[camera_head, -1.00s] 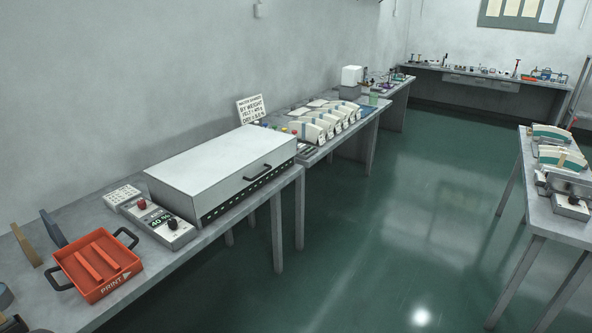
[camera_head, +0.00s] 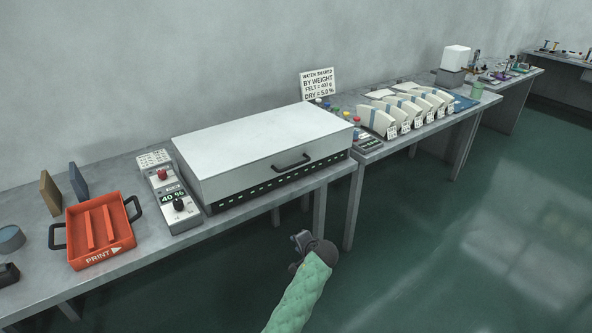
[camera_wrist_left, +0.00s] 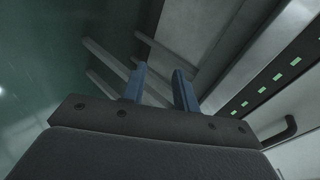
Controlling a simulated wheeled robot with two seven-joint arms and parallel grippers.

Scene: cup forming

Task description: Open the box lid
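The box (camera_head: 265,165) is a wide pale-grey case on the table against the wall. Its flat white lid (camera_head: 260,138) is down, and a dark bar handle (camera_head: 292,162) sits on its front face. My left gripper (camera_head: 301,238) is in front of the table, below and apart from the handle. In the left wrist view the two blue fingers (camera_wrist_left: 160,88) stand apart with nothing between them, and the handle (camera_wrist_left: 280,132) shows at the lower right. My right gripper is in neither view.
A control unit (camera_head: 178,200) reading 40 % and an orange tray (camera_head: 100,232) stand left of the box. White curved pieces (camera_head: 405,108) and a sign (camera_head: 318,85) are to the right. The floor before the table is clear.

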